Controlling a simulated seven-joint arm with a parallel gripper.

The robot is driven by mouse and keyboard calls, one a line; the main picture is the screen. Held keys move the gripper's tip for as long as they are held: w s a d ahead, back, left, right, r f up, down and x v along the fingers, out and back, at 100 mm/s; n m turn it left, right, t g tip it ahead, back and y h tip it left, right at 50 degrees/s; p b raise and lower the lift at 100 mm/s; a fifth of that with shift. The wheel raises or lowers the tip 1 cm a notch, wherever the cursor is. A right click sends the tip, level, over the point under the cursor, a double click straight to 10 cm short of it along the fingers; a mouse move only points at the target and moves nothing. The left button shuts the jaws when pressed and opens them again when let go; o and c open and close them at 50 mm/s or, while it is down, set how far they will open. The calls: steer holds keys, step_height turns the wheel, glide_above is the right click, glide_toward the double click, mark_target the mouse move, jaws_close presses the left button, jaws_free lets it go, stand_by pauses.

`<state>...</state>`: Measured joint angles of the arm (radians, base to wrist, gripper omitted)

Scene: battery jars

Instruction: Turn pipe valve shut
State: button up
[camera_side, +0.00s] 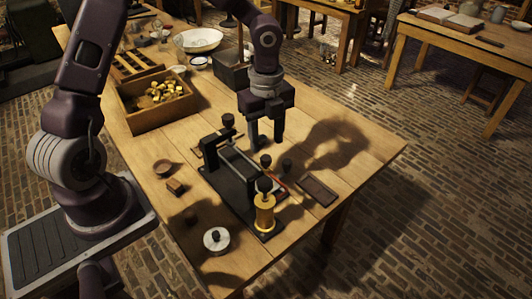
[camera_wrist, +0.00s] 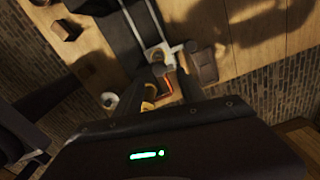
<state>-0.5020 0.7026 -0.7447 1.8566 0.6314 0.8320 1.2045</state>
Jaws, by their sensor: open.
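A black-based rig (camera_side: 225,185) stands on the wooden table, with a grey bar along it and several upright black knobs. A brass cylinder (camera_side: 265,213) with a black knob stands at its near end. I cannot tell which part is the pipe valve. A small red strip (camera_side: 281,183) shows on the rig's right side and also in the wrist view (camera_wrist: 171,84). My gripper (camera_side: 265,142) points down, open and empty, above the rig's far right side. Its fingers look apart from the rig. The wrist view is blurred and dark around the fingers.
A wooden tray (camera_side: 140,120) of brass pieces stands at the back left. A dark flat slab (camera_side: 318,192) lies right of the rig. A round white-topped disc (camera_side: 216,240) and a small wooden block (camera_side: 175,187) lie to its left. The table's right side is clear.

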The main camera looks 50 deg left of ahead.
mark_target(266, 158)
step_height(266, 158, down, 5)
steer(key=shift+f, duration=0.2)
steer(key=shift+c, duration=0.2)
jaws_close()
